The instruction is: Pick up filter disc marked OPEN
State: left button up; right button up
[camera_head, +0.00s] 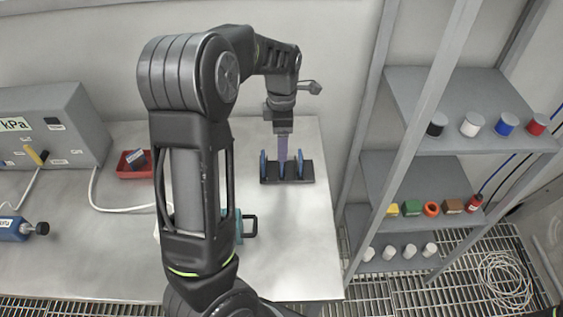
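A black rack (307,175) stands on the steel table near the wall. Blue filter discs stand upright in it, one at the left end (263,165) and one at the right (300,164). No OPEN marking is legible at this size. My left gripper (283,158) points straight down over the middle of the rack, its fingers reaching down between the two blue discs. The fingers appear as one narrow strip, so their gap and anything between them are hidden. My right gripper is not in view.
A grey kPa box (62,112) and a red tray (130,172) are at the left. A teal object with a black handle (250,224) is partly behind my arm. A shelf (462,95) with several coloured jars stands at the right. The table's front right is clear.

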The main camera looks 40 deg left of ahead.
pick_arm(q)
notch_tip(320, 180, down, 5)
jog(key=shift+s+r+p, duration=0.1)
jog(key=shift+r+p, duration=0.05)
jog(key=shift+p, duration=0.85)
jog(key=shift+f, duration=0.3)
jog(key=c, duration=1.4)
jog(key=shift+r, duration=0.15)
notch_tip(320, 180, up, 10)
jog(key=shift+f+b, duration=0.1)
jog(key=shift+b, duration=0.95)
